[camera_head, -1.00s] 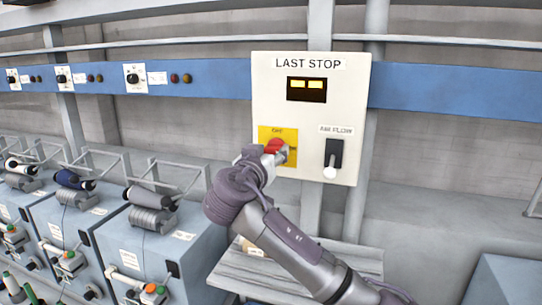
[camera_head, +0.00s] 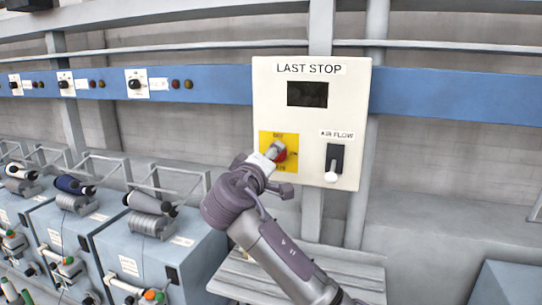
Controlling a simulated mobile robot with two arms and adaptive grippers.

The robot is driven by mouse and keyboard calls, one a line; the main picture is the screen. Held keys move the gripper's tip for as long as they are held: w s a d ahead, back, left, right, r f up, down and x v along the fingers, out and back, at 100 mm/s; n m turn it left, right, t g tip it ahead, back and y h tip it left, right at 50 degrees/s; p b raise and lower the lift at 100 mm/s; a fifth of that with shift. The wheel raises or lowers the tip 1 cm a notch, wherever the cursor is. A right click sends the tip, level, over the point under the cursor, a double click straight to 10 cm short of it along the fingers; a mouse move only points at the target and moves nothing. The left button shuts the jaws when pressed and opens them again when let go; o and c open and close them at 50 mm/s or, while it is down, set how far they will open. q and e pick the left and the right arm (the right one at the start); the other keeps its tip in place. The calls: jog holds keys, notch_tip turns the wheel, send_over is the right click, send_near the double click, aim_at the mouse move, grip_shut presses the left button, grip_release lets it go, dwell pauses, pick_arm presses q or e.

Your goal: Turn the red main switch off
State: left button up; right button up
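The red main switch (camera_head: 282,156) sits on a yellow square plate (camera_head: 291,139) at the lower left of the white "LAST STOP" panel (camera_head: 310,125). Only part of the red knob shows, so its exact angle is hard to read. My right gripper (camera_head: 274,151) is at the knob, its fingertips over the knob's left and upper part. They seem to touch it, but whether they are closed on it I cannot tell. The display window (camera_head: 307,94) above is dark. My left gripper is not in view.
A black "AIR FLOW" switch (camera_head: 335,158) with a white-ended lever is right of the red switch. Grey-blue machine boxes (camera_head: 150,255) stand at the left. A grey slatted table (camera_head: 345,265) lies below the panel.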

jog(key=shift+a+f+n+p, duration=0.1)
jog(key=shift+n+p, duration=1.25)
jog(key=shift+n, duration=1.85)
jog(key=o, duration=1.2)
jog(key=shift+c, duration=0.2)
jog(key=v, duration=1.2)
